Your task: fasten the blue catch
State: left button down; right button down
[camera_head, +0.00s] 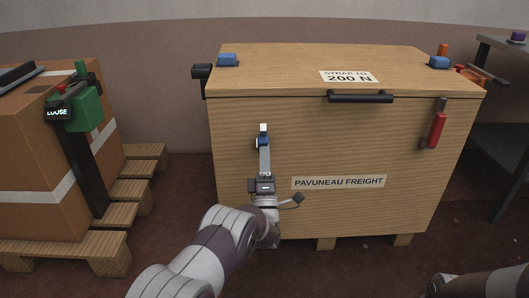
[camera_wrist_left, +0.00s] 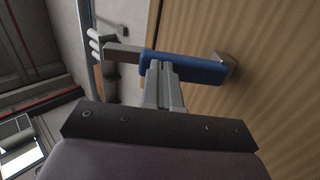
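The blue catch (camera_head: 263,141) is on the left part of the wooden crate's front face. It has a blue lever with a pale metal end pointing up. In the left wrist view the blue lever (camera_wrist_left: 200,69) lies across the picture, with a grey metal end at its left and a metal bracket at its right. My left gripper (camera_head: 264,148) is at the catch; in the wrist view its fingers (camera_wrist_left: 164,72) are together, tips against or just at the blue lever. I see nothing between them. My right gripper is out of view.
The crate (camera_head: 250,200) has a black handle (camera_head: 361,97) and a red catch (camera_head: 437,130) at right. A strapped cardboard box (camera_head: 35,150) stands on a pallet (camera_head: 110,245) at left. A dark shelf (camera_head: 505,110) stands at right. Floor between pallet and crate is clear.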

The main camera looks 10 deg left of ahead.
aim_at(264, 138)
pick_arm(q)
jog(key=r+g+p, duration=0.1)
jog(key=p, duration=0.2)
jog(key=w+r+g+h+p, duration=0.1)
jog(key=r+g+p, duration=0.1)
jog(key=p, duration=0.1)
jog(key=w+r+g+p, duration=0.1)
jog(key=r+g+p, duration=0.1)
jog(key=p, duration=0.1)
jog(key=shift+w+a, duration=0.2)
jog(key=shift+a, duration=0.15)
jog(key=shift+w+a+r+g+h+p, duration=0.2)
jog(key=shift+w+g+h+p, duration=0.25)
jog(key=shift+g+p, duration=0.35)
jog(key=shift+w+g+p, duration=0.3)
jog(key=shift+w+p, duration=0.05)
jog(key=shift+w+a+r, duration=0.1)
jog(key=shift+w+r, duration=0.05)
jog(key=shift+w, duration=0.15)
jog(key=shift+r, duration=0.15)
jog(key=shift+w+r, duration=0.15)
jog(key=shift+r, duration=0.15)
